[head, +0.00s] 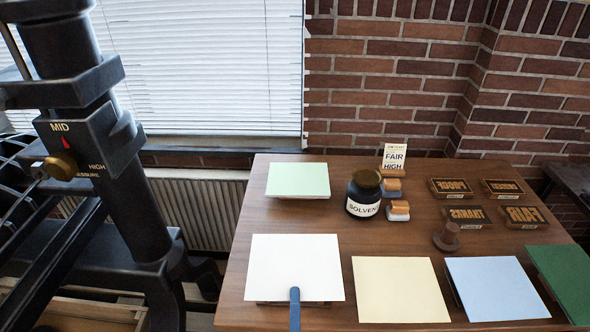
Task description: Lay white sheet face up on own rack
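A blank white sheet (295,262) lies flat at the front left of the wooden table, on a low dark support whose edge shows below it. A narrow blue strip (295,308) overlaps the middle of its front edge and runs down toward the bottom of the picture; I cannot tell what it belongs to. No printing shows on the sheet's upper side. I see no drying rack that I can make out for certain. My gripper is not recognisable in the head view.
A black press (125,150) stands left. On the table (240,215) are pale green (298,179), cream (400,289), light blue (496,288) and dark green (566,280) sheets, a solvent jar (363,195), a small card (394,158) and several type blocks (466,215).

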